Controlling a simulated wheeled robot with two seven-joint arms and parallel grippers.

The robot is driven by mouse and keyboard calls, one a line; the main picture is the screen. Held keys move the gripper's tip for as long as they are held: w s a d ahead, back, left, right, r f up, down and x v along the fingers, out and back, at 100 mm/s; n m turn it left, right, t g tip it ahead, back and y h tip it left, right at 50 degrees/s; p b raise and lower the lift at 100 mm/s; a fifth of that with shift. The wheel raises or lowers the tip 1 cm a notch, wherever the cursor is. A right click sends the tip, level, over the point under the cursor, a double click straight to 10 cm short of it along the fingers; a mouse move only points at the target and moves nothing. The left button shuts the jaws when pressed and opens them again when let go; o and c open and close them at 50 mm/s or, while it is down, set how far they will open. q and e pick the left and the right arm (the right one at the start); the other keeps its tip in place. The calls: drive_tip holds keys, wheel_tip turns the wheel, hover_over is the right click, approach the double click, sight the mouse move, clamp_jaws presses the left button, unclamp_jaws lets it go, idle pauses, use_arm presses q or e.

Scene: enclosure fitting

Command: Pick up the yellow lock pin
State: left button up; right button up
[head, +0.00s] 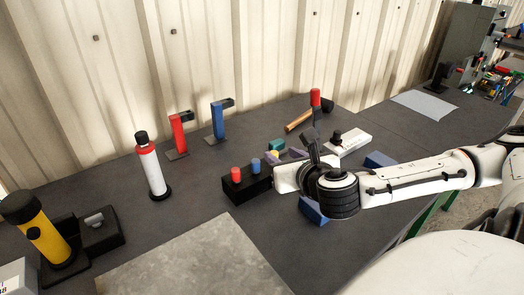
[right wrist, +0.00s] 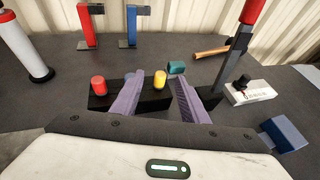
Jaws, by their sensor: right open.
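The yellow lock pin (right wrist: 160,80) stands upright near the right end of a black block (right wrist: 99,101) in the right wrist view. In the head view, only a small bit of yellow (head: 272,156) shows by my gripper. My right gripper (right wrist: 159,92) is open, its two purple fingers pointing toward the block. The pin shows between the fingertips; I cannot tell whether either finger touches it. In the head view, my right gripper (head: 286,155) is at the block's far end. My left gripper is not in view.
The block also bears a red pin (head: 236,174) and a blue pin (head: 255,165). A teal block (head: 277,145) is just behind. A white box (head: 350,142) and a hammer (head: 299,121) lie to the right. Red and blue stands (head: 217,122) are at the back.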

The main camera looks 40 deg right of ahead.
sight(274, 153)
drive_tip(key=x, duration=0.4)
drive_tip(key=f+x, duration=0.1)
drive_tip(key=x, duration=0.3)
drive_tip(key=shift+s, duration=0.3)
drive_tip(key=shift+w, duration=0.2)
drive_tip(key=c, duration=0.8)
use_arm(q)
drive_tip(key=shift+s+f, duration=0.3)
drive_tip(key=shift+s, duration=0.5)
use_arm(e)
clamp_jaws()
